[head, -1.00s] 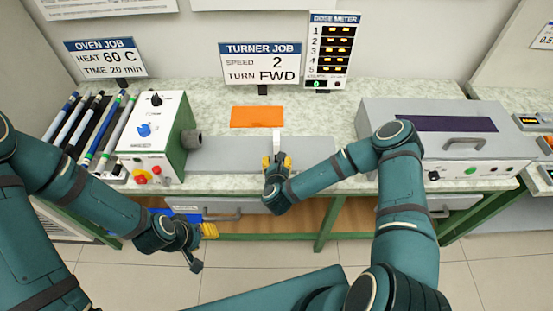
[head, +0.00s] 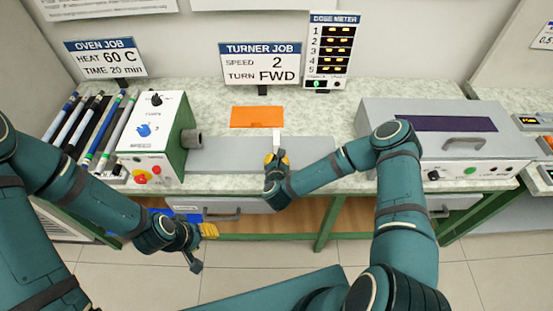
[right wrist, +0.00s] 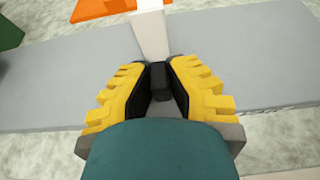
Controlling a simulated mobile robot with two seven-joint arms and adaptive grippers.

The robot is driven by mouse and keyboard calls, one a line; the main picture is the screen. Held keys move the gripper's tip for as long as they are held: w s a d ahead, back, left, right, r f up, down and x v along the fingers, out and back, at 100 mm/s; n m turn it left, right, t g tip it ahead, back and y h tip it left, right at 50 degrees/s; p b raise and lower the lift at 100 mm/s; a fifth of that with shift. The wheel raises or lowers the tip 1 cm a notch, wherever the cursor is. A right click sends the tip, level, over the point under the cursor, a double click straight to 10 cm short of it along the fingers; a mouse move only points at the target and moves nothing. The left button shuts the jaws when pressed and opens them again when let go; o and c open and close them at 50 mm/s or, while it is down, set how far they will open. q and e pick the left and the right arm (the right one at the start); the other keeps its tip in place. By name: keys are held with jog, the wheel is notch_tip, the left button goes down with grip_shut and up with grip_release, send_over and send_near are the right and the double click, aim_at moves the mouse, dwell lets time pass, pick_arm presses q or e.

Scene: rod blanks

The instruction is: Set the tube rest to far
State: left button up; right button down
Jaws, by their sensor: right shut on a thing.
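The tube rest (head: 277,141) is a pale upright post on the grey rail (head: 225,153) of the tube turner. It also shows in the right wrist view (right wrist: 151,33), with a dark knob (right wrist: 159,82) at its near side. My right gripper (head: 276,160) is shut on that knob, with its yellow fingers (right wrist: 158,78) on either side. The fingers hide part of the rest's foot. My left gripper (head: 202,247) hangs in front of the bench, open and empty.
The green and white turner box (head: 152,145) stands at the rail's left end. An orange plate (head: 257,117) lies behind the rail. A grey oven-like box (head: 440,140) stands to the right. Several rods (head: 88,125) lie at the far left. The rail's right part is bare.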

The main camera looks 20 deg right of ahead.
aim_at(307, 163)
jog(key=d, duration=0.3)
jog(key=s+d+b, duration=0.1)
jog(key=d, duration=0.2)
jog(key=s+d, duration=0.1)
jog(key=d, duration=0.2)
jog(key=shift+s+d, duration=0.1)
jog(key=shift+s, duration=0.1)
jog(key=shift+s+d, duration=0.15)
jog(key=shift+d, duration=0.35)
jog(key=c, duration=1.2)
grip_release()
jog(key=shift+o, duration=1.3)
jog(key=shift+d, duration=0.1)
